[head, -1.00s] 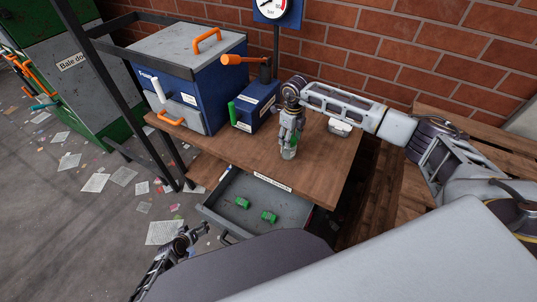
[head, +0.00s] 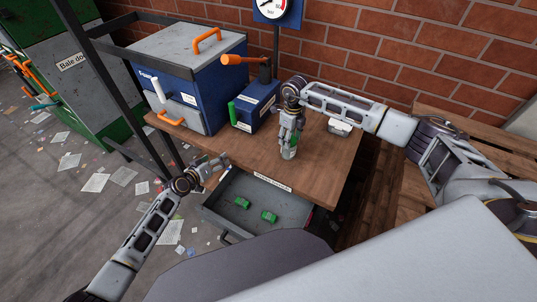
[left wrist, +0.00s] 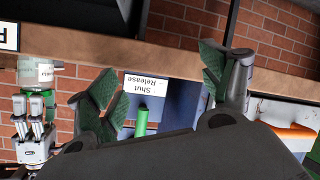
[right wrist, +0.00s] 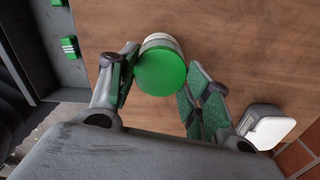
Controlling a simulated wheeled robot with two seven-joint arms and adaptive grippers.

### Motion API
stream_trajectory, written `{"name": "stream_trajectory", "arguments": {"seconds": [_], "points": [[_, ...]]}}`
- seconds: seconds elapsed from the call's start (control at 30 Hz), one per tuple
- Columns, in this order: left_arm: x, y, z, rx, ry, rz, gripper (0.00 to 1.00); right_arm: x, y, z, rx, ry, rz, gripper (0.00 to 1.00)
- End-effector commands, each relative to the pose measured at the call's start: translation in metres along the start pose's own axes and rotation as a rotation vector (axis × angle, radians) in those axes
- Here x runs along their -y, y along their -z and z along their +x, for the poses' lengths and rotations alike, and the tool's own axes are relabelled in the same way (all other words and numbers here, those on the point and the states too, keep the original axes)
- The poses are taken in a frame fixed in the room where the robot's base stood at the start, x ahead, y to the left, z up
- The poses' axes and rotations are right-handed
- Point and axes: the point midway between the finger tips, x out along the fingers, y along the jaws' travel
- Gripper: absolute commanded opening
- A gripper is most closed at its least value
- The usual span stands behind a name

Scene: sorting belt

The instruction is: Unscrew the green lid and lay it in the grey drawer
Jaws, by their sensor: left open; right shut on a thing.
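A clear jar (head: 289,153) stands upright on the wooden bench. Its round green lid (right wrist: 160,72) faces the camera in the right wrist view. My right gripper (head: 291,137) comes from above and is shut on the lid, with one finger on each side. The jar also shows at the left of the left wrist view (left wrist: 40,73). My left gripper (head: 218,163) is open and empty by the bench's front left edge, apart from the jar. The grey drawer (head: 222,207) is pulled out below the bench and holds two green pieces (head: 242,202).
A blue box (head: 256,107) with a green handle and an orange-handled lever stands behind the jar. A larger blue cabinet (head: 216,92) stands at the back left. A small white-topped container (head: 339,127) is right of the jar. Bare bench lies around the jar.

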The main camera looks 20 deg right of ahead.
Motion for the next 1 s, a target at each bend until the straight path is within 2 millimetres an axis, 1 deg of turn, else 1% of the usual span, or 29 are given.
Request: {"name": "stream_trajectory", "arguments": {"seconds": [0.03, 0.1, 0.17, 0.2, 0.27, 0.3, 0.37, 0.4, 0.5, 0.6, 0.7, 0.8, 0.9, 1.0], "points": [[-0.017, 0.011, 0.003, -0.005, -0.028, 0.025, 0.8, 0.0, 0.0, 0.001, -0.001, 0.0, 0.0, 0.28], [-0.039, 0.02, 0.006, -0.006, -0.067, 0.056, 0.8, 0.0, 0.0, 0.001, -0.001, 0.0, 0.0, 0.28], [-0.06, 0.027, 0.008, -0.005, -0.099, 0.094, 0.8, 0.0, 0.0, 0.001, -0.001, 0.0, 0.0, 0.28], [-0.075, 0.028, 0.009, -0.001, -0.12, 0.123, 0.8, 0.0, 0.0, 0.001, -0.001, 0.0, 0.0, 0.28], [-0.096, 0.029, 0.011, 0.006, -0.15, 0.168, 0.8, 0.0, 0.0, 0.001, -0.001, 0.0, 0.0, 0.28], [-0.111, 0.027, 0.012, 0.013, -0.17, 0.205, 0.8, 0.0, 0.0, 0.001, -0.001, 0.0, 0.0, 0.28], [-0.133, 0.025, 0.013, 0.021, -0.197, 0.261, 0.8, 0.0, 0.0, 0.001, -0.001, 0.0, 0.0, 0.28], [-0.147, 0.022, 0.014, 0.027, -0.215, 0.299, 0.8, 0.0, 0.0, 0.001, -0.001, 0.0, 0.0, 0.28], [-0.18, 0.015, 0.014, 0.041, -0.255, 0.396, 0.8, 0.0, 0.0, 0.001, -0.001, 0.0, 0.0, 0.28], [-0.208, 0.009, 0.013, 0.05, -0.29, 0.481, 0.8, 0.0, 0.0, 0.001, -0.001, 0.0, 0.0, 0.28], [-0.229, 0.004, 0.011, 0.055, -0.314, 0.545, 0.8, 0.0, 0.0, 0.001, -0.001, 0.0, 0.0, 0.27], [-0.242, 0.0, 0.009, 0.059, -0.33, 0.589, 0.8, 0.0, 0.0, 0.001, -0.001, 0.0, 0.0, 0.27], [-0.248, -0.002, 0.009, 0.06, -0.336, 0.608, 0.8, 0.0, 0.0, 0.001, -0.001, 0.0, 0.0, 0.27], [-0.249, -0.002, 0.009, 0.06, -0.338, 0.613, 0.8, 0.0, 0.0, 0.001, -0.001, 0.0, 0.0, 0.27]]}}
